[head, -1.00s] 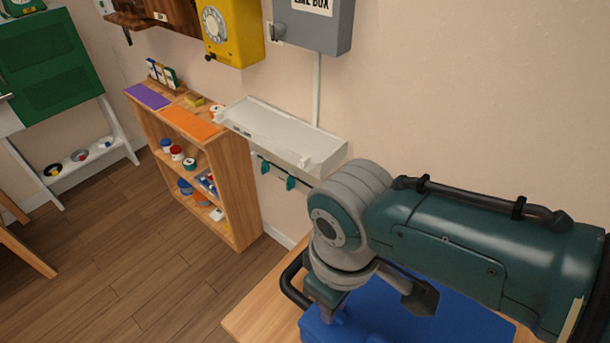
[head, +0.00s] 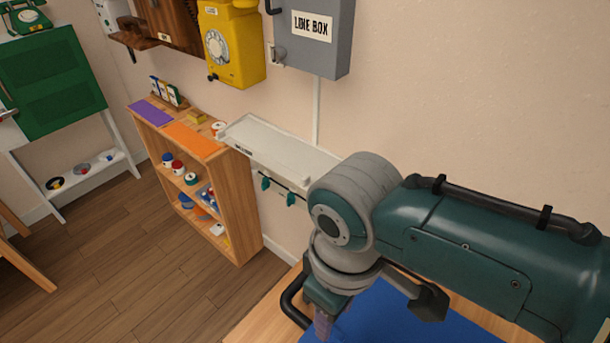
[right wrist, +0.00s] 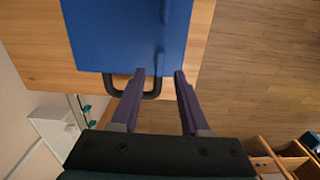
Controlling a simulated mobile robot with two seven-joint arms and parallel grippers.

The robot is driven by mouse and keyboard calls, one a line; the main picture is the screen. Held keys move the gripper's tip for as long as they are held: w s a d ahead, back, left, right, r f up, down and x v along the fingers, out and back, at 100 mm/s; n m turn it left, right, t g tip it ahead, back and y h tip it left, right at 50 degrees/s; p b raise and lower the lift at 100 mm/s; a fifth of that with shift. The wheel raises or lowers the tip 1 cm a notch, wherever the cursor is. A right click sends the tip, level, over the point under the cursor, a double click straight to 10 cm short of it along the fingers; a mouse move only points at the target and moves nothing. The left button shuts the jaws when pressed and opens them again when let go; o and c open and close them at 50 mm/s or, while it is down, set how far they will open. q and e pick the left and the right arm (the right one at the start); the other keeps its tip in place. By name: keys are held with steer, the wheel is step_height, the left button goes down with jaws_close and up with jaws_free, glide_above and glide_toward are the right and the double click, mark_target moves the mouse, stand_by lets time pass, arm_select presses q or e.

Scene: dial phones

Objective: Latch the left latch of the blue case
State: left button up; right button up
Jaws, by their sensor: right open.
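The blue case (head: 415,318) lies on the wooden table at the bottom of the head view, mostly behind my right arm and cut by the frame. Its black handle (head: 292,300) sticks out at the left. In the right wrist view the blue case (right wrist: 122,36) fills the top left, with the black handle (right wrist: 120,90) at its near edge. My right gripper (right wrist: 160,73) is open and empty, its purple fingertips at the handle side of the case. One finger overlaps the handle in the picture; I cannot tell whether they touch. My left gripper is out of view.
The wooden table (head: 263,322) has a bare strip beside the case. A white wall shelf (head: 285,152) and a wooden shelf unit (head: 243,205) stand beyond it. A yellow dial phone (head: 232,50) and grey line box (head: 315,45) hang above. The floor at left is mostly clear.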

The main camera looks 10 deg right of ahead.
step_height(320, 180, up, 6)
steer(key=shift+f+p, duration=0.25)
steer(key=shift+p, duration=0.3)
